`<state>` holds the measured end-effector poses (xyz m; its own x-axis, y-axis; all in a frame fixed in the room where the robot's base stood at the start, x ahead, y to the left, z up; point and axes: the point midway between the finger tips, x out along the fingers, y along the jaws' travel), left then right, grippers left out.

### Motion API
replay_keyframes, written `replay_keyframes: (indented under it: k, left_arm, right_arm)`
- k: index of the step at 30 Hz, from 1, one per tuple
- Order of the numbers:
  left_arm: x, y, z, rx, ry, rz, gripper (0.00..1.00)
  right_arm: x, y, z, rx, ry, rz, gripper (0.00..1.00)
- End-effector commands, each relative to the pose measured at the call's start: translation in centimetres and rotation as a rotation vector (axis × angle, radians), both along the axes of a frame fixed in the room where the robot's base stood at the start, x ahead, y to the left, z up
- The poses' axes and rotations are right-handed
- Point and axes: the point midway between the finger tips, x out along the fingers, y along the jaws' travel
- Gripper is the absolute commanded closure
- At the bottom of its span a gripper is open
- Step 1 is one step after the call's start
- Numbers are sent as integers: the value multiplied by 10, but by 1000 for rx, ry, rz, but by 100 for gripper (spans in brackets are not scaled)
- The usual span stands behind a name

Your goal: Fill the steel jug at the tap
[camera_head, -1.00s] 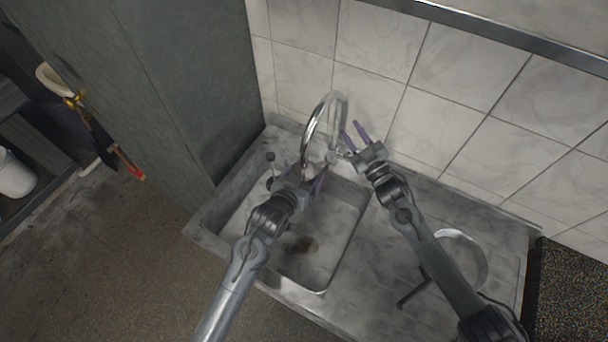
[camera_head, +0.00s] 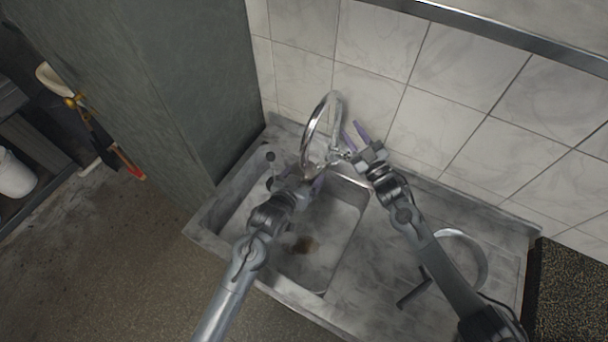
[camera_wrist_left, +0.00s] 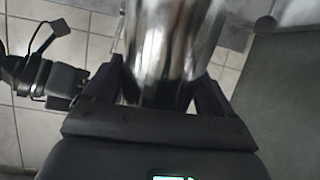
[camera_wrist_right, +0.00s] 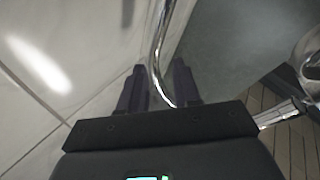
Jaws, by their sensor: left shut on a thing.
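The steel jug (camera_wrist_left: 175,45) shows in the left wrist view as a shiny cylinder between the fingers of my left gripper (camera_wrist_left: 160,105). My left gripper is shut on it. In the head view the left gripper (camera_head: 313,183) is over the back of the sink, below the tap's spout; the jug there is small and mostly hidden. The chrome tap (camera_head: 308,128) arches over the back of the sink. My right gripper (camera_head: 356,134) is just right of the tap, fingers apart. In the right wrist view a chrome pipe (camera_wrist_right: 158,60) passes by the open fingers. Whether they touch it is unclear.
The sink basin (camera_head: 340,240) is below my left arm. A round pan (camera_head: 482,262) with a dark handle lies on the drainboard, partly behind my right arm. A tiled wall (camera_head: 450,120) closes the back, and a grey-green panel (camera_head: 190,90) stands at the left.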

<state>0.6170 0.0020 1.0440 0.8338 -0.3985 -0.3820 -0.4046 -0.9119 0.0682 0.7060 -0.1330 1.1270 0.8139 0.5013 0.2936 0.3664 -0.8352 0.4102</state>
Motion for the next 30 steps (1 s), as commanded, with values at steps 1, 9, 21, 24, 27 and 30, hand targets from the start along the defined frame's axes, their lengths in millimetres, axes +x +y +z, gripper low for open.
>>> replay_keyframes:
  k: [1, 9, 21, 24, 27, 30]
  left_arm:
    - [0, 0, 1, -1, -3, 0, 53]
    - [0, 0, 1, -1, -3, 0, 53]
    - [0, 0, 1, -1, -3, 0, 53]
    - [-7, 4, 1, -1, -2, 0, 53]
    - [-23, 11, 0, 0, -1, 1, 53]
    - [-41, 20, 0, 0, -1, 1, 53]
  right_arm:
    - [0, 0, 0, 0, 0, 0, 68]
    - [0, 0, 0, 0, 0, 0, 68]
    - [0, 0, 0, 0, 0, 0, 68]
    - [0, 0, 0, 0, 0, 0, 68]
    - [0, 0, 0, 0, 0, 0, 68]
    - [0, 0, 0, 0, 0, 0, 68]
